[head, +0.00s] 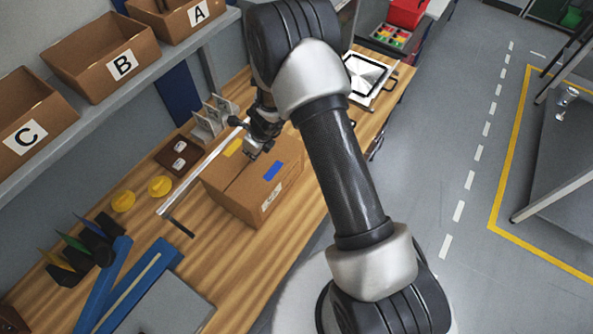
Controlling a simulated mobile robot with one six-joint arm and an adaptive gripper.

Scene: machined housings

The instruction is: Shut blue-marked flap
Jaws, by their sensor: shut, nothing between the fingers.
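A brown cardboard box (232,203) stands on the wooden bench, with a white label on its near side. The blue-marked flap (255,180) is on the right part of its top and carries a blue strip (272,170). It looks roughly level, but I cannot tell if it lies fully flat. A yellow strip (233,148) marks the other flap, on the left. My gripper (252,150) is shut and empty, over the far part of the box top between the two strips. I cannot tell if it touches the box. My wrist hides the box's far corner.
A long metal rail (190,182) runs along the box's left side. Lettered bins (103,62) sit on the shelf above. The bench right of the box is clear.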

